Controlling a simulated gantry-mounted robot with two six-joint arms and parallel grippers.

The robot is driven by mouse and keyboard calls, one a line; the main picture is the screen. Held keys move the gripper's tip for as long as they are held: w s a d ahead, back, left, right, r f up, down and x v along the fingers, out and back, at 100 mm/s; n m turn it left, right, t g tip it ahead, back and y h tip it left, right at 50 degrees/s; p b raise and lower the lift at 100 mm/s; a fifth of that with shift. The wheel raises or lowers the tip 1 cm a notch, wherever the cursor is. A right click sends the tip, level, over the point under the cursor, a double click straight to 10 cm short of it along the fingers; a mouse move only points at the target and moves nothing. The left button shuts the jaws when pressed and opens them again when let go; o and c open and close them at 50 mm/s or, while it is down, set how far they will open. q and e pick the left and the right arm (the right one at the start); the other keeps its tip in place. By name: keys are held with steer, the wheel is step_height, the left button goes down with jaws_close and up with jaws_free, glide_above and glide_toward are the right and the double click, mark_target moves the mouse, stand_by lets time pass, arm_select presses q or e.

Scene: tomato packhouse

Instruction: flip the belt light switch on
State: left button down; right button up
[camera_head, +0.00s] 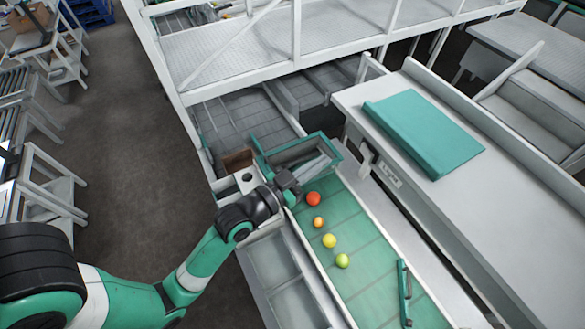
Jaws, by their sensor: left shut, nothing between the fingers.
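My left gripper (291,183) reaches in from the left and is shut with nothing in it, at the left edge of the green belt (375,278), close to a red tomato. The belt light switch cannot be made out for certain. A small pale plate (391,179) with faint markings sits on the side of the white bench, right of the belt. A white box (247,180) with a dark round spot stands just left of my gripper. My right gripper is out of view.
Red (313,199), orange (318,222), yellow (329,241) and yellow-green (342,261) tomatoes lie in a line on the belt. A green-framed chute (325,146) stands at its far end. A green bar (404,291) crosses its right side. A green mat (425,133) lies on the bench.

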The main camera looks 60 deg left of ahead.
arm_select(q)
steer(key=s, duration=0.3)
steer(key=s+b, duration=0.1)
steer(key=s, duration=0.1)
steer(key=shift+s+a, duration=0.3)
steer(key=shift+a, duration=0.1)
steer(key=w+d+r+m+t+h+p, duration=0.1)
steer(key=w+d+r+m+t+h, duration=0.15)
steer(key=r, duration=0.55)
steer(key=w+d+r+m+t+h+p, duration=0.1)
steer(key=w+d+r+p, duration=0.15)
steer(key=r, duration=0.55)
steer(key=w+d+r+m+t+h, duration=0.15)
steer(key=d+r, duration=0.25)
steer(key=r, duration=0.4)
steer(key=s+d+r+t+h+p, duration=0.1)
steer(key=s+d+r+t, duration=0.15)
steer(key=r, duration=1.05)
steer(key=s+d+r+t+p, duration=0.1)
steer(key=s+d+r+t, duration=0.15)
steer(key=r, duration=0.95)
step_height(320, 180, down, 35)
steer(key=w+n+b, duration=0.1)
steer(key=n+b, duration=0.1)
steer(key=b, duration=3.1)
steer(key=shift+w+a+f+y+b, duration=0.15)
steer(key=shift+w+a+y+b, duration=0.2)
steer(key=shift+a+b, duration=0.1)
